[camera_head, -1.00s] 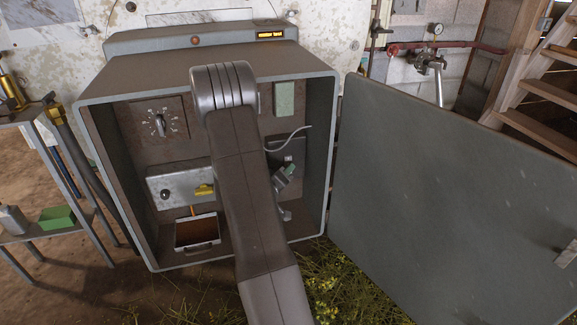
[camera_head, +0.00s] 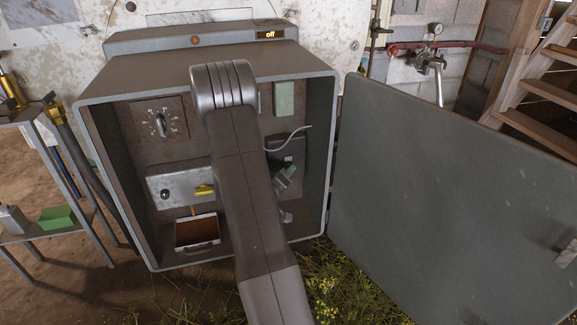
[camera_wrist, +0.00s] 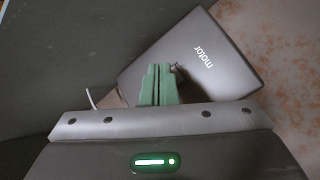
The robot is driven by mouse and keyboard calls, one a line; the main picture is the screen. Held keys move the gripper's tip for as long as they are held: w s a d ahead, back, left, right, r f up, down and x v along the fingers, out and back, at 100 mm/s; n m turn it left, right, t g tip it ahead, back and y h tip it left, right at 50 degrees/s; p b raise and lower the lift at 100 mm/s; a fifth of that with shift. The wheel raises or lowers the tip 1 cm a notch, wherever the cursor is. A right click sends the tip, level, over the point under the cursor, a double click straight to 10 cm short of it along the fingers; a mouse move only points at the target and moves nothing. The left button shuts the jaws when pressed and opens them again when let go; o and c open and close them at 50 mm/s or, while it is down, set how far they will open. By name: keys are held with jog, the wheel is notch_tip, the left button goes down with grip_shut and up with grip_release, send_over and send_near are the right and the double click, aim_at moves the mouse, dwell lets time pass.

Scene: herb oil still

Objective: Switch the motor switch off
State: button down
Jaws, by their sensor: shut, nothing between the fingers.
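The motor switch plate (camera_wrist: 205,50), dark grey and lettered "motor", fills the upper middle of the wrist view. It also shows on the right of the cabinet's back wall in the head view (camera_head: 287,145), partly hidden by my arm. A small dark switch part (camera_wrist: 178,68) shows at the plate's lower left edge, mostly hidden by my fingertips. My gripper (camera_wrist: 158,72) has green fingers, shut and empty, right at that part; I cannot tell if they touch it. In the head view my gripper (camera_head: 291,168) is just below the plate. The display (camera_head: 270,35) on the cabinet top reads "off".
The open grey cabinet (camera_head: 331,150) surrounds my arm, with its door (camera_head: 450,200) swung out to the right. Inside are a dial (camera_head: 160,124), a metal panel with a yellow handle (camera_head: 205,190) and a brown-filled tray (camera_head: 197,231). A shelf (camera_head: 60,238) stands at left.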

jog(key=shift+s, duration=0.15)
jog(key=s, duration=0.1)
jog(key=s+d, duration=0.1)
jog(key=s, duration=0.2)
jog(key=shift+s+d+r, duration=0.25)
jog(key=shift+s+r, duration=0.05)
jog(key=shift+w, duration=0.1)
dwell(0.3)
jog(key=s, duration=0.2)
jog(key=s+d+b, duration=0.1)
jog(key=shift+s+d+r, duration=0.1)
jog(key=shift+s+r, duration=0.15)
jog(key=shift+s, duration=0.1)
jog(key=shift+w, duration=0.1)
dwell(0.3)
